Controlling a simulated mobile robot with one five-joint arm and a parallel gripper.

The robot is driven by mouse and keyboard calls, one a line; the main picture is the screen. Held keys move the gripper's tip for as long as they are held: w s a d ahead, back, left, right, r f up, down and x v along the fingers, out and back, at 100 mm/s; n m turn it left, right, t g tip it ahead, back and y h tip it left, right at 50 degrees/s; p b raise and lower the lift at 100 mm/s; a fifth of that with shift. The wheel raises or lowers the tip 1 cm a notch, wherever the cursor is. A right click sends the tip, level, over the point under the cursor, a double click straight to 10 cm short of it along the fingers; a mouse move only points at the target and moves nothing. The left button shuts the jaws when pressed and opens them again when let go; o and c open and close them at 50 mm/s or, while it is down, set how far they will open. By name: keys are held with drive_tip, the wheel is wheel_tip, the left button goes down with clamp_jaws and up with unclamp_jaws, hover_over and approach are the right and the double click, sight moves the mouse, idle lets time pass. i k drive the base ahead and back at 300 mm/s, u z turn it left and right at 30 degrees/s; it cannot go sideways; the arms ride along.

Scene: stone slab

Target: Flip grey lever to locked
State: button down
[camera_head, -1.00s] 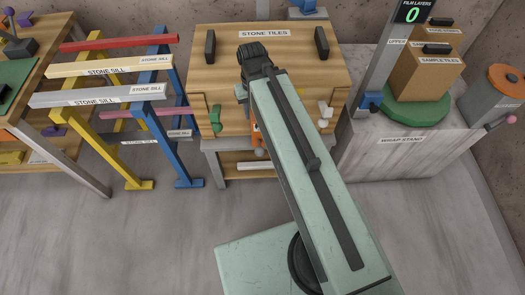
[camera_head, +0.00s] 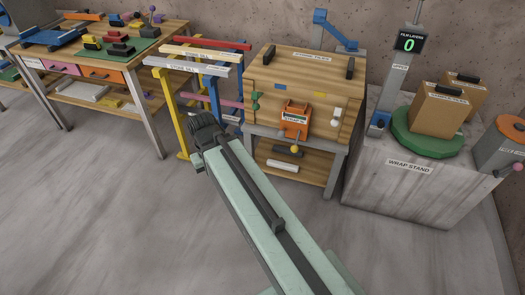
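I cannot pick out a lever that is clearly grey, and no locked marking is readable. The stone tiles crate (camera_head: 283,62) stands on a small table. Its front carries a green latch (camera_head: 255,101) at left, an orange strap panel (camera_head: 295,122) with a yellow knob (camera_head: 294,149) in the middle, and a pale, whitish latch (camera_head: 335,115) at right. Which way these are set is too small to tell. My gripper (camera_head: 203,128) is at the dark end of my arm, in front of and left of the crate, apart from it.
The sill rack (camera_head: 184,133) with yellow and blue legs stands just beyond my gripper. A wooden workbench (camera_head: 145,58) is at the back left. The wrap stand (camera_head: 400,190) with boxes on a green turntable is at the right. The floor at the left is clear.

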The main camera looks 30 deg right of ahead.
sight(281, 133)
drive_tip(key=u, duration=0.25)
drive_tip(key=i, duration=1.25)
drive_tip(key=z, duration=0.45)
drive_tip(key=k, duration=0.85)
drive_tip(key=z, duration=0.2)
drive_tip(key=i, duration=0.9)
drive_tip(key=u, duration=0.1)
